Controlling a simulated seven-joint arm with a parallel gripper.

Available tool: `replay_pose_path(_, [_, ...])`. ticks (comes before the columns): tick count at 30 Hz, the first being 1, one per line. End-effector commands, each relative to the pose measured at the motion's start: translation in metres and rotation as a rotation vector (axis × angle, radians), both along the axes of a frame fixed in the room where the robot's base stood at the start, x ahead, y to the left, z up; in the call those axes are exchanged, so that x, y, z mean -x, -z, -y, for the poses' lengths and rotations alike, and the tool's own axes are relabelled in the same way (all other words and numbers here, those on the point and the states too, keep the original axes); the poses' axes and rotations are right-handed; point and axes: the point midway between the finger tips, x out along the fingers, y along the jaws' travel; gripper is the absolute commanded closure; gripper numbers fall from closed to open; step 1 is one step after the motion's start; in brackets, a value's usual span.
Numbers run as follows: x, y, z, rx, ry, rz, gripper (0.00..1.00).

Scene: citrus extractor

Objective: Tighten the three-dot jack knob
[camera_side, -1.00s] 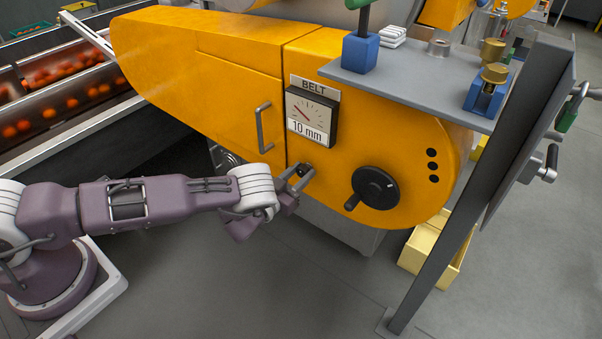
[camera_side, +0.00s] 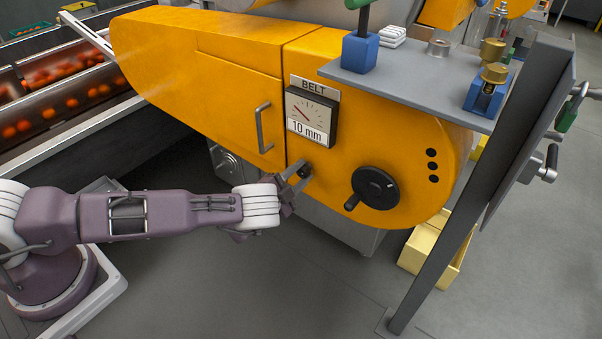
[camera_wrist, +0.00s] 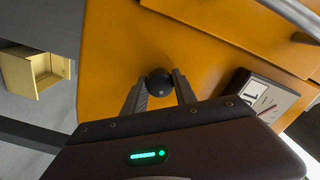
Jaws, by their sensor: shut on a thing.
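A small round black knob (camera_wrist: 159,80) sits on the orange belt housing (camera_side: 210,60). In the wrist view it lies between the two fingertips of my gripper (camera_wrist: 159,90), which is shut on it. In the side view my gripper (camera_side: 301,173) reaches the housing just below the BELT gauge (camera_side: 310,118), and its fingers partly hide the small knob. A black handwheel with a crank handle (camera_side: 375,187) is to the right, beside three black dots (camera_side: 433,166) in a column. My gripper is apart from this wheel. The gauge shows a needle and a "10 mm" label.
A grey door handle (camera_side: 263,129) stands out up and left of my gripper. A grey shelf (camera_side: 420,85) overhangs at upper right, with a slanted grey post (camera_side: 455,220) in front. A yellow crate (camera_side: 425,245) is on the floor. Floor below my arm is clear.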

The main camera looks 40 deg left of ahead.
Motion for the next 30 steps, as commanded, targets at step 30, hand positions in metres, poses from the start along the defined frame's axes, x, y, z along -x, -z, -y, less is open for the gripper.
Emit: replay_pose_path(30, [0.0016, 0.002, -0.0006, -0.576, 0.001, -0.005, 1.0])
